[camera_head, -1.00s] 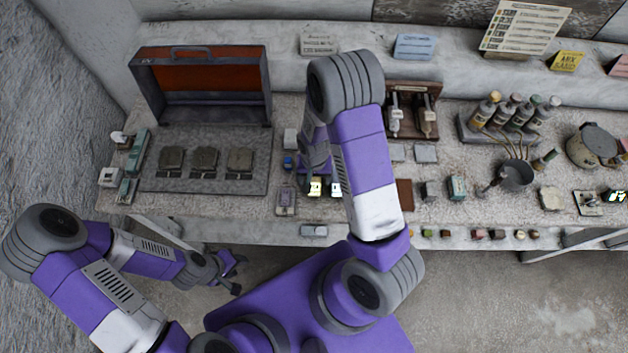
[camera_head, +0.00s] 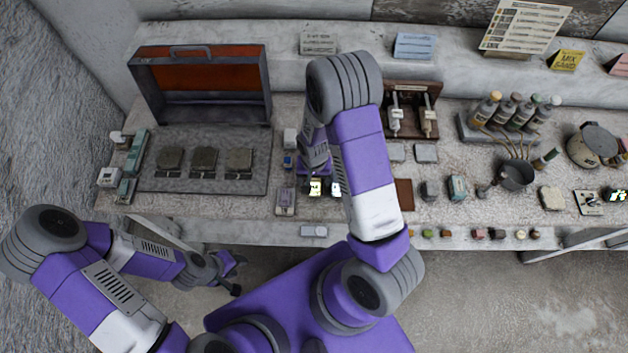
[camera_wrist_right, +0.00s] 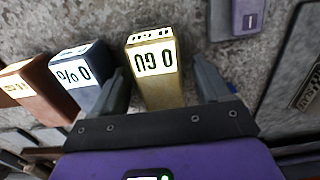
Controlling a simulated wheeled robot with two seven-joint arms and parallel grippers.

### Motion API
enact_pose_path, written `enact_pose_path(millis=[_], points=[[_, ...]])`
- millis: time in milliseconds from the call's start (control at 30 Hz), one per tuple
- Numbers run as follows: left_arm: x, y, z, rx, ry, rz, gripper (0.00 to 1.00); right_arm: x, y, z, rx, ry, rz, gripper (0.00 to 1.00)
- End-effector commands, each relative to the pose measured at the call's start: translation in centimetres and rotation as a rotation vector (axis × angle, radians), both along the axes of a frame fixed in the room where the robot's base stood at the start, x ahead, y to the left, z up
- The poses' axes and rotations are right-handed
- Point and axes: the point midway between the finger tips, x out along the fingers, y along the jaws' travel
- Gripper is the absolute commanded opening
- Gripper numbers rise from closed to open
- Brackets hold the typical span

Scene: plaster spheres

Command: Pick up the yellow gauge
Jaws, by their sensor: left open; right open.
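The yellow gauge (camera_wrist_right: 155,72) is a block with a white, dark-lettered label on its end. In the right wrist view it stands between the two open fingers of my right gripper (camera_wrist_right: 161,78), with a gap visible on its right side. In the head view the gauge (camera_head: 316,187) shows only partly, below my right gripper at the table's front part. My left gripper (camera_head: 235,273) is open and empty, low in front of the table.
A grey-blue gauge (camera_wrist_right: 82,78) and a brown gauge (camera_wrist_right: 35,88) stand left of the yellow one in the wrist view, the blue one close to a finger. A purple-grey block (camera_head: 285,201) and an open case (camera_head: 201,125) lie to the left in the head view.

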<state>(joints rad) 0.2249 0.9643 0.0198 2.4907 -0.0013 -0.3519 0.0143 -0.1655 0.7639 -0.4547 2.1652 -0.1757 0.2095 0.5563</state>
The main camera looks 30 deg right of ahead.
Motion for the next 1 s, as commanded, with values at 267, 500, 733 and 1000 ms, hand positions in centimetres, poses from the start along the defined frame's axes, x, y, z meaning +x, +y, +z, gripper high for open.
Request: enact_pose_path(millis=[267,500,733,1000], points=[[0.0,0.0,0.0,0.000,0.000,0.000,0.43,0.0,0.0,0.0,0.000,0.000,0.000,0.46],[0.0,0.0,0.0,0.000,0.000,0.000,0.43,0.0,0.0,0.0,0.000,0.000,0.000,0.15],[0.0,0.0,0.2,0.000,0.000,0.000,0.43,0.0,0.0,0.2,0.000,0.000,0.000,0.15],[0.0,0.0,1.1,0.000,0.000,0.000,0.43,0.2,0.1,4.4,0.000,-0.007,0.001,0.15]])
